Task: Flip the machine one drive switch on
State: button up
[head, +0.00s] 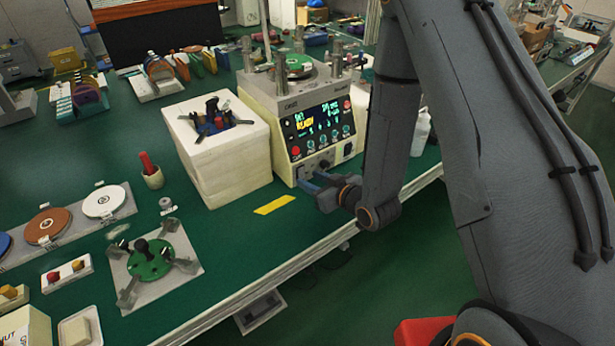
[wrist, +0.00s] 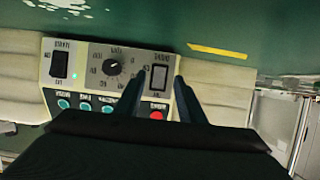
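The machine (head: 318,130) stands on the green bench, its lit front display reading READY. Its lower panel shows in the wrist view, upside down, with a rocker switch (wrist: 158,78) at right, a dial (wrist: 112,67) in the middle and a black rocker switch (wrist: 60,64) beside a green light at left. The small labels are too blurred to read surely. My gripper (head: 308,184) is at the panel's lower left in the head view. In the wrist view my gripper (wrist: 160,80) is open and empty, its fingertips either side of the right-hand switch; contact cannot be told.
A cream block (head: 222,160) with a tool on top stands left of the machine. A yellow strip (head: 275,205) lies on the bench in front. A red button (wrist: 157,115) sits near the fingers. A green lapping fixture (head: 150,260) lies at the front left.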

aim_at(302, 176)
jog(key=shift+x, duration=1.25)
grip_shut()
jog(key=shift+f+t+y+b, duration=0.4)
jog(key=shift+f+t+b, duration=0.15)
jog(key=shift+b, duration=0.65)
jog(key=shift+t+y+b, duration=0.4)
jog(key=shift+t+b, duration=0.25)
jog(key=shift+b, duration=0.45)
jog(key=shift+r, duration=0.1)
grip_release()
